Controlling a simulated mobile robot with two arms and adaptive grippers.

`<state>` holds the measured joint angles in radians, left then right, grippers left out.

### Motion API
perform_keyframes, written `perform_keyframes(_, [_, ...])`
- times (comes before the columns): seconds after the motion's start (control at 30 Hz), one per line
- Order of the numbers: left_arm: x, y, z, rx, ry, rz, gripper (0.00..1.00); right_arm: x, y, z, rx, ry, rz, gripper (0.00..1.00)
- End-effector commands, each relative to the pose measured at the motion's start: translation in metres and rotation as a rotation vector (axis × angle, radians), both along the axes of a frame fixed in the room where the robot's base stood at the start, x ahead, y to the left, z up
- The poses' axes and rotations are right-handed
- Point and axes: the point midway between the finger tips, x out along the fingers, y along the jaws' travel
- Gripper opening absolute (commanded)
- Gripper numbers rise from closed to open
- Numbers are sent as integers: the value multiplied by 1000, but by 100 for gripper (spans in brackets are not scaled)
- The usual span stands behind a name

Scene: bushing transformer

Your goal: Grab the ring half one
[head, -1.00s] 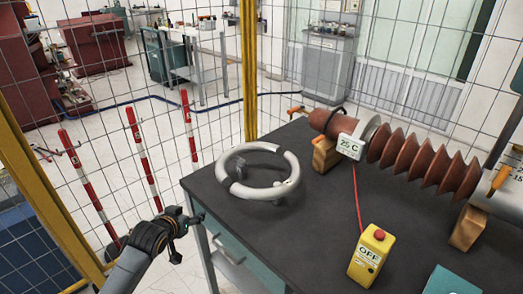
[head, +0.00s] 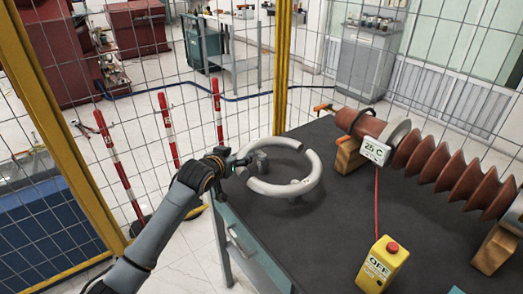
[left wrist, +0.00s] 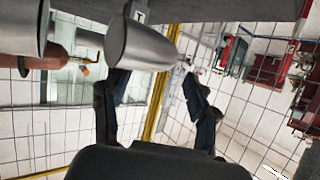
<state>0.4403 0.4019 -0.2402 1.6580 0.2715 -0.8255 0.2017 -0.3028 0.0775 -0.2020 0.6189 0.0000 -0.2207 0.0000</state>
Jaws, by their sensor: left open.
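A pale grey ring of two curved halves lies on the dark table; I cannot tell which is ring half one. The near half (head: 285,188) curves along the front and right, and the far half (head: 268,143) along the back. My left gripper (head: 238,163) is open at the ring's left side, close to the ends of the halves. In the left wrist view a rounded grey ring end (left wrist: 142,47) shows large by the left fingertip, with the gripper's two fingers (left wrist: 156,82) spread apart. Whether it touches is unclear. My right gripper is out of view.
On the dark table (head: 310,235), a brown ribbed bushing (head: 440,168) rests on wooden blocks at the right. A yellow box with a red button (head: 382,262) stands in front. Wire fencing (head: 60,130) and red-white posts (head: 168,128) stand at the left and behind.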

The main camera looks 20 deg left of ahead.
Motion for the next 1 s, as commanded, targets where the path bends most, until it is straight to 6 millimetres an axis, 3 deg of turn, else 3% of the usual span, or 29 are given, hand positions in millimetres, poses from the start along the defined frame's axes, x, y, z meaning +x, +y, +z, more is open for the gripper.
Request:
perform_keyframes(0.4, [44, -7, -16, 0, 0, 1, 59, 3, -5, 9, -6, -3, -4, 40])
perform_keyframes(0.7, [46, -8, -18, 1, 0, 0, 59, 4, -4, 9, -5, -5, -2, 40])
perform_keyframes(1.0, [46, -7, -18, 1, 0, 0, 0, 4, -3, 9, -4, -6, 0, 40])
